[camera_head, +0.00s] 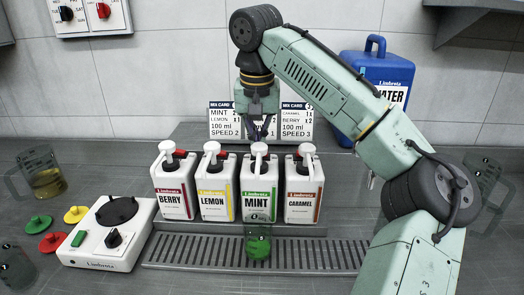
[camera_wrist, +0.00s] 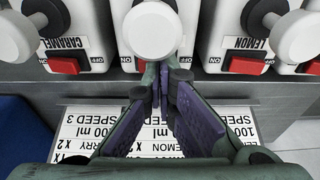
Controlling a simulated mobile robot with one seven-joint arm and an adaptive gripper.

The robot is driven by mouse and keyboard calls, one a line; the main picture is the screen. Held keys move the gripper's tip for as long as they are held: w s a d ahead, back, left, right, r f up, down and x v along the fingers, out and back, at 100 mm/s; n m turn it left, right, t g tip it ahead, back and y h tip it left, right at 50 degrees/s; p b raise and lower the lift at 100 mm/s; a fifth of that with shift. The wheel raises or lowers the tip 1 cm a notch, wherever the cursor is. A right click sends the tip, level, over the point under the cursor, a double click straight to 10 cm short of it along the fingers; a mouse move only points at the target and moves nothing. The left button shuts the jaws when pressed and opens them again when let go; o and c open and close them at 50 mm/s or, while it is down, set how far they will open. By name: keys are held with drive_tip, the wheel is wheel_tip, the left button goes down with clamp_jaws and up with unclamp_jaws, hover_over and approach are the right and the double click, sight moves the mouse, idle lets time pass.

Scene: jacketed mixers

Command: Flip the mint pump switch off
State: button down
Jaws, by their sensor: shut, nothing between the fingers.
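The mint pump (camera_head: 259,190) is a white jug with a green label, third from the left in a row. In the wrist view its white round pump head (camera_wrist: 152,28) is at the top middle. A sliver of its red switch (camera_wrist: 140,66) shows beside my fingertips; the rest is hidden, so its position cannot be told. My gripper (camera_head: 262,133) is shut and empty, pointing down just behind the mint pump. In the wrist view my gripper (camera_wrist: 160,82) has its fingertips at or very near that switch; contact cannot be told.
The lemon pump (camera_head: 215,192) and caramel pump (camera_head: 304,192) stand close on either side, with red switches behind. The berry pump (camera_head: 173,192) is at the row's left. A beaker of green liquid (camera_head: 257,243) stands on the drip grate. Mix cards (camera_head: 297,122) stand behind.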

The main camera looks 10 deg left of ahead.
drive_tip(key=shift+r+p, duration=3.45)
drive_tip(key=shift+p, duration=0.15)
drive_tip(key=shift+f, duration=0.1)
